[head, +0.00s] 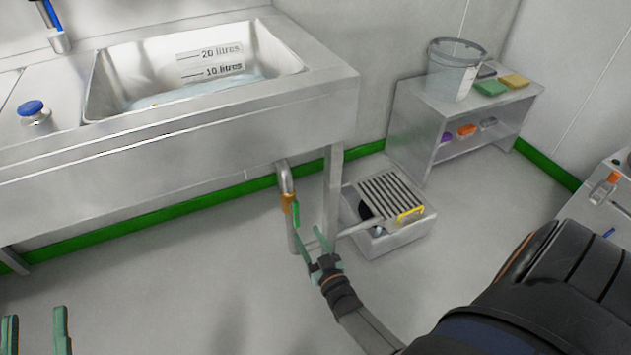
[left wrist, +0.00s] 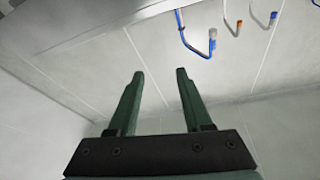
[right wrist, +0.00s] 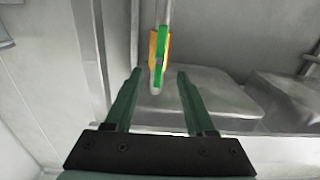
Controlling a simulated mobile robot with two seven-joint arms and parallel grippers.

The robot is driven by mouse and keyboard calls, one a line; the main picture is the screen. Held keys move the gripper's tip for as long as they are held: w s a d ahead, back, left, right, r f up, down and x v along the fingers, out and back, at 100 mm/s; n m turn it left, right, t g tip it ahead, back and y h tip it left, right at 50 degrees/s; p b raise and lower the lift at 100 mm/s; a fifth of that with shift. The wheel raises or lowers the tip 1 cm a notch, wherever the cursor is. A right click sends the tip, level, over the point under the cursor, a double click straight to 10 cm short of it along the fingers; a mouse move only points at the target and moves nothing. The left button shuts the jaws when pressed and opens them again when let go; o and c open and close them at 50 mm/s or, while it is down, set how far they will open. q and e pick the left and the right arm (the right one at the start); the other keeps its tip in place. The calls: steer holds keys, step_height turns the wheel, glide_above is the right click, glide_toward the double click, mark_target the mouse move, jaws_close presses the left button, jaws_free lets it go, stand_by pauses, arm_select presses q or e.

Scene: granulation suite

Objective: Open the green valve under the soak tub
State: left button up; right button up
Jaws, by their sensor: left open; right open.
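The green valve handle (head: 296,213) sits on a brass-coloured valve body (head: 287,203) on the drain pipe under the soak tub (head: 135,62). The handle hangs roughly along the pipe. My right gripper (head: 309,238) is open just below and in front of the valve. In the right wrist view the green handle (right wrist: 162,57) shows ahead, between the open fingertips (right wrist: 160,72); I see no clear contact. My left gripper (head: 35,313) is open and empty at the lower left, far from the valve. The left wrist view (left wrist: 160,73) shows nothing between its fingers.
A table leg (head: 333,185) stands just right of the pipe. A floor drain box with a grate (head: 390,197) and yellow handle lies beyond it. A low shelf (head: 411,101) holds a clear bucket (head: 452,75) and sponges. The floor at left is clear.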

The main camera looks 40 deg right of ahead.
arm_select(q)
step_height(320, 180, down, 8)
steer(key=n+g+y+p, duration=0.1)
steer(key=g+y, duration=0.1)
steer(key=g, duration=0.1)
steer(key=shift+w+a+n, duration=0.3)
steer(key=shift+w+n, duration=0.1)
steer(key=shift+w, duration=0.05)
arm_select(e)
steer(key=v, duration=0.4)
